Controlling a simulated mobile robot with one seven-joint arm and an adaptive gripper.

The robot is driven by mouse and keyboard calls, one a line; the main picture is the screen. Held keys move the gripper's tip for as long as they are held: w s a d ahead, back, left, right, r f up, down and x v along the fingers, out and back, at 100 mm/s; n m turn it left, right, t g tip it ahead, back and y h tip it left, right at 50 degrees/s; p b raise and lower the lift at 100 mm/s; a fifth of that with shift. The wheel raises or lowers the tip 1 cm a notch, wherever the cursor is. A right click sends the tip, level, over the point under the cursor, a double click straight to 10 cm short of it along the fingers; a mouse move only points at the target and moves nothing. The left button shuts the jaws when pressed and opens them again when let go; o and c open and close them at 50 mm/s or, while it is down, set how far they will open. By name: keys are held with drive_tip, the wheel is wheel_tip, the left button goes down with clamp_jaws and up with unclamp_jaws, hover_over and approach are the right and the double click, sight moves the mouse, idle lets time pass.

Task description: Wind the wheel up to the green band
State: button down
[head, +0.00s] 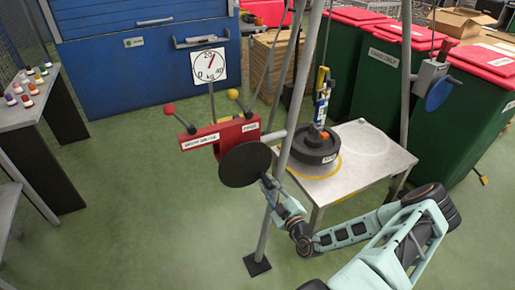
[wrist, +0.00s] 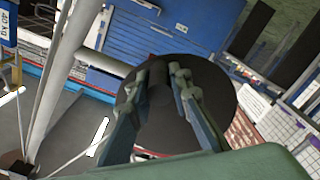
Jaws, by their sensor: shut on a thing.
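The wheel (head: 243,166) is a dark round disc at the front of a red housing (head: 222,134) in the head view. It fills the middle of the wrist view (wrist: 219,98). My gripper (head: 268,182) is at the disc's lower right side. In the wrist view, my gripper's two fingers (wrist: 167,85) are closed in front of the disc on a dark part of the wheel, mostly hidden between them. A white dial (head: 208,66) marked 0, 20, 40 kg stands behind, its red needle pointing up and slightly right. I cannot make out a green band.
A black weight (head: 316,146) stands on a metal table (head: 376,155) with a yellow ring. Grey poles (head: 291,95) rise near the wheel. Red-knobbed (head: 169,108) and yellow-knobbed (head: 233,94) levers stick up from the housing. Green bins (head: 383,75) stand right.

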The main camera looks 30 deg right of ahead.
drive_tip(key=shift+s+a+f+m+b, duration=0.1)
drive_tip(key=shift+a+f+m+b, duration=0.05)
drive_tip(key=shift+a+f+m, duration=0.4)
drive_tip(key=shift+a+f+m+b, duration=0.15)
drive_tip(key=shift+a+f+m, duration=0.2)
drive_tip(key=shift+a+m, duration=0.35)
drive_tip(key=c, duration=1.6)
unclamp_jaws()
drive_tip(key=shift+r, duration=0.1)
drive_tip(key=shift+d, duration=0.2)
drive_tip(key=shift+r, duration=0.1)
drive_tip(key=shift+s+d+p, duration=0.15)
drive_tip(key=shift+s+p, duration=0.55)
drive_tip(key=shift+s, duration=3.2)
